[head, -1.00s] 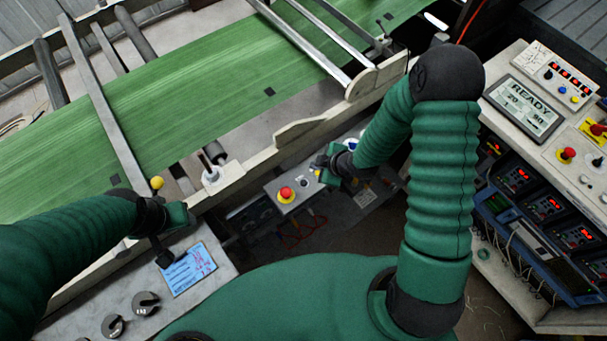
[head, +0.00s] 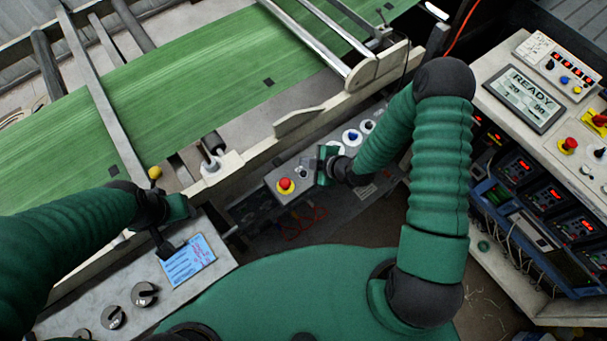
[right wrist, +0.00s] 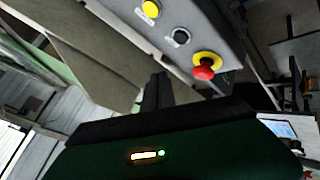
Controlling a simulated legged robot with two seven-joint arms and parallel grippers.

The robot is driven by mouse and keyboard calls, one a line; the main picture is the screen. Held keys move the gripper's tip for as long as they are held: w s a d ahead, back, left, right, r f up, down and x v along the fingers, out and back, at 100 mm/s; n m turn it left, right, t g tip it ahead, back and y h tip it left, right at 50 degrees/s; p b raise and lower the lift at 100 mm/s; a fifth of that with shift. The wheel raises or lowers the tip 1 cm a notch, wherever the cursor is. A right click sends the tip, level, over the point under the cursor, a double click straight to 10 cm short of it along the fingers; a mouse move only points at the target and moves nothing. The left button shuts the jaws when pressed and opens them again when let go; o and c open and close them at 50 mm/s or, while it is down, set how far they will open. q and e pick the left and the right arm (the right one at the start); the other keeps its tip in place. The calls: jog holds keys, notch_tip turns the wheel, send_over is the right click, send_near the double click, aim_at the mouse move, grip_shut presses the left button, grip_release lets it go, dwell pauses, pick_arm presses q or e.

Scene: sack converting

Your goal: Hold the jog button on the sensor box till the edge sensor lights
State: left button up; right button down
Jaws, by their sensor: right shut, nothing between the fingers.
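The grey sensor box (head: 272,200) lies beyond my body, below the green web. It carries a red stop button (head: 285,186) and a small dark button (head: 303,173). In the right wrist view, a yellow button (right wrist: 150,9), a black button (right wrist: 180,37) and the red stop button (right wrist: 205,66) form a row. None is labelled legibly, so I cannot tell which is jog. My right gripper (head: 324,166) is over the box, right of the dark button, and hides the yellow one. Its fingers (right wrist: 157,90) are shut and empty, apart from the buttons in the wrist view. My left gripper (head: 165,243) is above a blue card. I cannot identify the edge sensor or its light.
The green web (head: 180,110) runs over rollers beside a pale frame rail (head: 310,120). A control console (head: 525,85) reading READY stands at right.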

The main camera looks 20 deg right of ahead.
jog(key=b, duration=0.3)
send_over(306, 175)
notch_tip(306, 175, down, 5)
jog(key=shift+r, duration=0.15)
jog(key=shift+f, duration=0.4)
jog(key=shift+f+b, duration=0.1)
jog(key=shift+b, duration=0.3)
dwell(0.9)
jog(key=shift+f, duration=0.25)
